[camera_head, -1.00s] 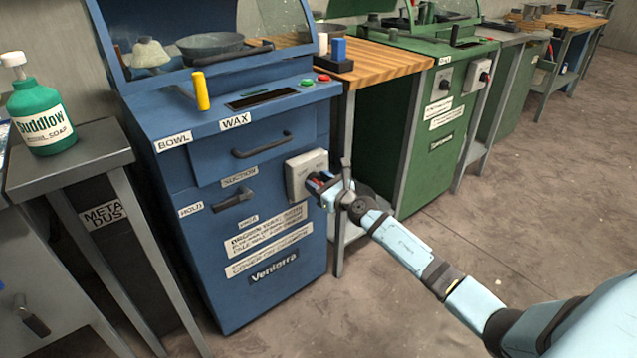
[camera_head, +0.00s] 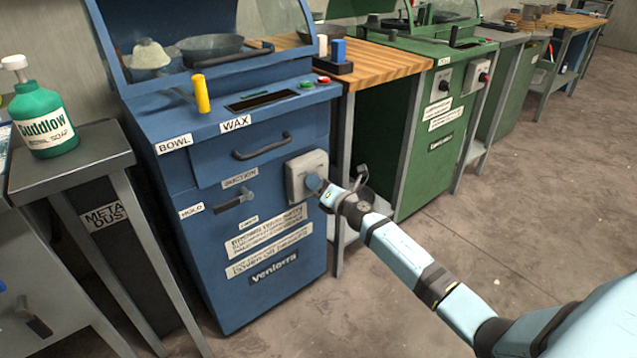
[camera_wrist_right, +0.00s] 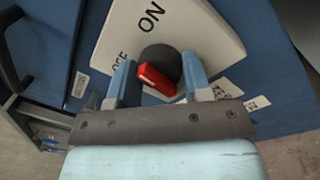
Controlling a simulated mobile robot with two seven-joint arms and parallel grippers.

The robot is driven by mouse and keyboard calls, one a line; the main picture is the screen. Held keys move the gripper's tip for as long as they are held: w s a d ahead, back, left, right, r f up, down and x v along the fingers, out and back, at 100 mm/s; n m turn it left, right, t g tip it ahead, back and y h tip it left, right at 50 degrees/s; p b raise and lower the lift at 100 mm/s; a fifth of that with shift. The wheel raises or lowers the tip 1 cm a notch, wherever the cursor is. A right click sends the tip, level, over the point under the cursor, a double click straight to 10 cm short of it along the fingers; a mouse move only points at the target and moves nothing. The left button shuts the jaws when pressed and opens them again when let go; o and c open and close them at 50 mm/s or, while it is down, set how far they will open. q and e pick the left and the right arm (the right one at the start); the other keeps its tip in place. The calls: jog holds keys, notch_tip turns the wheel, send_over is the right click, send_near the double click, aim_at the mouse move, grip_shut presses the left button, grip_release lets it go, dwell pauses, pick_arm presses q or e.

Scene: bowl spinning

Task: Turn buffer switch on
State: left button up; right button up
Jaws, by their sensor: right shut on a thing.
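The buffer switch (camera_head: 296,190) is a pale box on the right of the blue machine's front. In the right wrist view, its plate (camera_wrist_right: 196,35) reads ON and OFF, with a round black knob (camera_wrist_right: 160,57) and a red handle (camera_wrist_right: 155,81). My right gripper (camera_head: 318,186) is at the switch and hides the knob in the head view. In the wrist view, my right gripper (camera_wrist_right: 158,78) has one finger on each side of the knob and is shut on it. The red handle lies aslant between the fingers, its left end towards OFF. My left gripper is not in view.
The blue machine (camera_head: 264,315) has a drawer handle (camera_head: 262,146) left of the switch and a yellow upright piece (camera_head: 202,93) on top. A green machine (camera_head: 415,150) stands to the right. A soap bottle (camera_head: 42,110) stands on a grey table at left. The floor at right is clear.

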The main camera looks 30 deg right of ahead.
jog(key=m+p, duration=0.1)
jog(key=m, duration=0.3)
jog(key=shift+m+p, duration=0.3)
jog(key=shift+m, duration=0.1)
jog(key=shift+m+h+p, duration=0.3)
jog(key=shift+m, duration=0.4)
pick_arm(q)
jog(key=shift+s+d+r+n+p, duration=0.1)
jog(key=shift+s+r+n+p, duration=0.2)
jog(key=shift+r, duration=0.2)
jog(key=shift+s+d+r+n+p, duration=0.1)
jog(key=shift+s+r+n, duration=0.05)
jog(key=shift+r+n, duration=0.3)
pick_arm(e)
jog(key=shift+f+m, duration=0.1)
jog(key=shift+m, duration=0.6)
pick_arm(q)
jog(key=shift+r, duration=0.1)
pick_arm(e)
jog(key=o, duration=0.9)
